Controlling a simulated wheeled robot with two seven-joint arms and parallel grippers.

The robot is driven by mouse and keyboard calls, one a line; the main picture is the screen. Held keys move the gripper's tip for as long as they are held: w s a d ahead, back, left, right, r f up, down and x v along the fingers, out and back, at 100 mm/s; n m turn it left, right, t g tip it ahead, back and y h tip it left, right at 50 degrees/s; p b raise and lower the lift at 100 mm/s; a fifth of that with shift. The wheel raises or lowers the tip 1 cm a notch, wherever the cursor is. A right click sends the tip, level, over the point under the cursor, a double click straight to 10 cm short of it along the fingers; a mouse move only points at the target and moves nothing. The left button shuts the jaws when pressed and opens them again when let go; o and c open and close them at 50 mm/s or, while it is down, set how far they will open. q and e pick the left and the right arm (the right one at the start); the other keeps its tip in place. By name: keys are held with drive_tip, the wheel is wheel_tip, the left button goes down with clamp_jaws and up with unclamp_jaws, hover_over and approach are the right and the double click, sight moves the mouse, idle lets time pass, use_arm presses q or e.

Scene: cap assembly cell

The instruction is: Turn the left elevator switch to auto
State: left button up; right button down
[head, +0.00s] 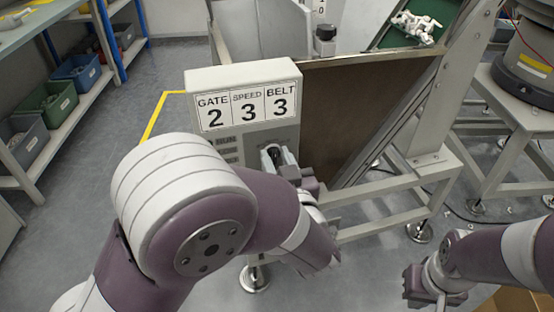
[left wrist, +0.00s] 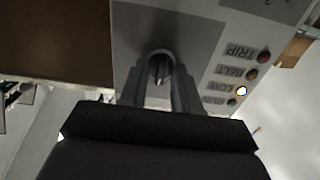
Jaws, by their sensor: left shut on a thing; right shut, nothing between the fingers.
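The left elevator switch shows in the left wrist view as a dark knob (left wrist: 158,66) in a round collar on the grey panel. My left gripper (left wrist: 160,80) has its two fingers on either side of it and is shut on it. In the head view my left gripper (head: 277,156) meets the control box (head: 243,78) below its number display, and the fingers and arm hide most of the switch. I cannot read any position marks around it. My right gripper (head: 420,288) is shut and empty, low at the right, away from the box.
The display reads GATE 2, SPEED 3, BELT 3. A column of lamps (left wrist: 241,91) sits beside the switch, with one lit. A brown sloped panel (head: 350,110) and grey frame stand right of the box. Shelves with bins (head: 75,78) stand at left.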

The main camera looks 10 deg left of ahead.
idle(0.4)
use_arm(q)
drive_tip(key=o, duration=1)
drive_tip(key=shift+o, duration=0.2)
drive_tip(key=p+v, duration=0.3)
drive_tip(key=v, duration=0.9)
drive_tip(key=shift+s+d, duration=0.15)
drive_tip(key=shift+s, duration=0.2)
drive_tip(key=shift+f, duration=0.15)
